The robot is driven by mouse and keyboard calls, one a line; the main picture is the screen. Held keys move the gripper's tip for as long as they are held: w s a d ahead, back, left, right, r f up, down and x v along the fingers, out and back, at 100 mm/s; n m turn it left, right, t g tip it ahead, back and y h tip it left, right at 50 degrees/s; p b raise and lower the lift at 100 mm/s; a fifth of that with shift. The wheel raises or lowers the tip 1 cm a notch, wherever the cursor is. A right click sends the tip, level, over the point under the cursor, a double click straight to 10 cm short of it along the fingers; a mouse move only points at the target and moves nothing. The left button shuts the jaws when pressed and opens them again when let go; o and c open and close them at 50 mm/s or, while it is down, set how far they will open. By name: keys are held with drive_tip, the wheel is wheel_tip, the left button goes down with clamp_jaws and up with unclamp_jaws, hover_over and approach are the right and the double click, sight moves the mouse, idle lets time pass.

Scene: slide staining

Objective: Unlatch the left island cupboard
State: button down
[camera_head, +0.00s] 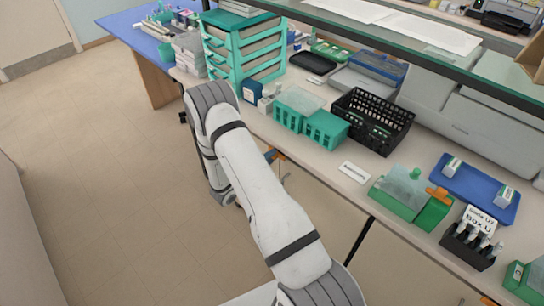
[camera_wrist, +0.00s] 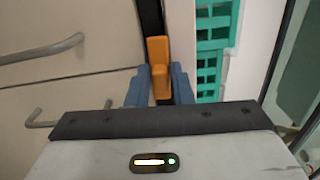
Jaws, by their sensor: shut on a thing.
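An orange latch (camera_wrist: 157,50) sits at the dark edge strip beside the beige cupboard front (camera_wrist: 95,72) in the wrist view. My gripper (camera_wrist: 160,82) has blue fingers on either side of the latch and is shut on it. Two metal bar handles, one upper (camera_wrist: 40,48) and one lower (camera_wrist: 65,118), show at the left of the wrist view. My arm hides much of the cupboard front in the head view.
On the bench above stand teal baskets (camera_head: 325,129), a black crate (camera_head: 374,119), a teal drawer unit (camera_head: 246,50) and a green box (camera_head: 412,194). A shelf (camera_head: 400,45) overhangs the bench. The floor (camera_head: 95,180) at left is clear.

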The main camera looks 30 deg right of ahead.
drive_tip(key=shift+w+a+r+n, duration=0.1)
drive_tip(key=shift+w+a+n, duration=0.05)
drive_tip(key=shift+n, duration=0.25)
drive_tip(key=c, duration=1.4)
unclamp_jaws()
drive_tip(key=b+v, duration=0.1)
drive_tip(key=v, duration=0.6)
drive_tip(key=shift+s+a+b, duration=0.2)
drive_tip(key=shift+a+b, duration=0.1)
drive_tip(key=shift+b, duration=0.1)
